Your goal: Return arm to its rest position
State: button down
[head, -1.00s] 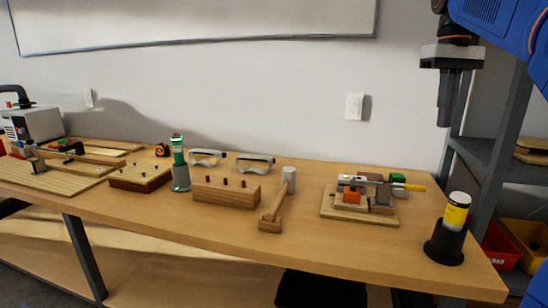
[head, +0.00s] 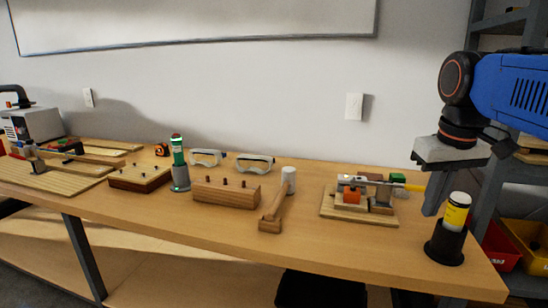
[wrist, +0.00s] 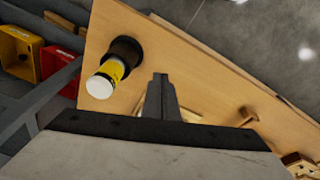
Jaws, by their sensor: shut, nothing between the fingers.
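My gripper (head: 432,201) hangs at the right of the head view, fingers pointing down, just left of and behind the yellow bottle (head: 457,213) in its black holder. The fingers are together and hold nothing. In the wrist view the shut fingers of my gripper (wrist: 160,84) point over the bench, and the yellow bottle (wrist: 107,72) with its white cap stands to their left. I cannot tell from the head view how much room lies between fingers and bottle.
The workbench (head: 330,250) carries a clamp fixture (head: 352,195), a mallet (head: 273,212), a wooden block (head: 226,192) and goggles (head: 255,163). A grey shelf rack (head: 484,215) with a red bin (head: 498,247) and yellow bin (head: 527,244) stands at the right. The air above the bench's middle is clear.

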jog(key=s+a+f+t, duration=0.1)
jog(key=s+f, duration=0.4)
jog(key=f, duration=0.5)
jog(key=s+a+f+t, duration=0.1)
jog(key=s+a+f, duration=0.1)
jog(key=s+f, duration=0.4)
notch_tip(320, 180, down, 4)
jog(key=shift+a+m+t, duration=0.2)
jog(key=shift+m+t, duration=0.1)
jog(key=shift+m, duration=0.1)
